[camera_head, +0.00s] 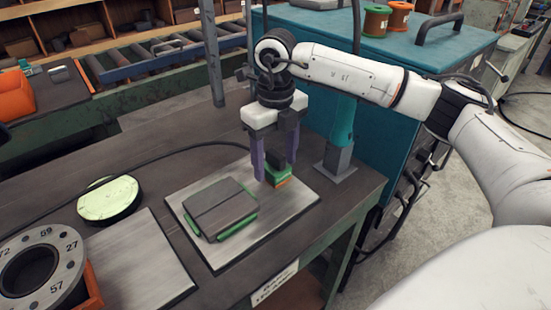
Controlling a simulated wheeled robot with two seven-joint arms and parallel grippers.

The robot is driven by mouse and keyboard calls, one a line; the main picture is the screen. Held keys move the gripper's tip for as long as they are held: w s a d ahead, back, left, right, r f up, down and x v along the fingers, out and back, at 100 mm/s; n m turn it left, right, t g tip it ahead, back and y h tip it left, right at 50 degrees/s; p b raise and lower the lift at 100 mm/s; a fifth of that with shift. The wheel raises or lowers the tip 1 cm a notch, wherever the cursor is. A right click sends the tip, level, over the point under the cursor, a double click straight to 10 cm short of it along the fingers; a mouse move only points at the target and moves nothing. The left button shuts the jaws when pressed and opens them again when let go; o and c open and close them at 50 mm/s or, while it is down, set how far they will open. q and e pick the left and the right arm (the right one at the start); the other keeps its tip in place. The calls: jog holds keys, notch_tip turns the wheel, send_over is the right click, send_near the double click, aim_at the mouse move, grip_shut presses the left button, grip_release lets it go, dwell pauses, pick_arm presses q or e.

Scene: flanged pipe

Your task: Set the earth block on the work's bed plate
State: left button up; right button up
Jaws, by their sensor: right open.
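My right gripper (274,172) points down with its two purple fingers apart. A small dark block with green and orange lower layers (278,181) stands between or just behind the fingertips; I cannot tell whether they touch it. No label shows which block is the earth block. A grey flanged pipe end (69,264) with numbers on its face is at the left. A second metal plate (140,265) lies beside it, and the pipe hides part of this plate. My left gripper is not in view.
A round pale-green-topped disc (108,200) and a black cable (165,156) are on the bench. A teal post (340,140) stands close right of the gripper. The second plate's right part is clear.

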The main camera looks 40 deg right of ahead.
jog(key=shift+f, duration=0.1)
notch_tip(320, 180, up, 10)
jog(key=shift+r, duration=0.2)
notch_tip(320, 180, up, 9)
jog(key=p, duration=0.6)
dwell(0.4)
jog(key=shift+s, duration=0.1)
dwell(0.4)
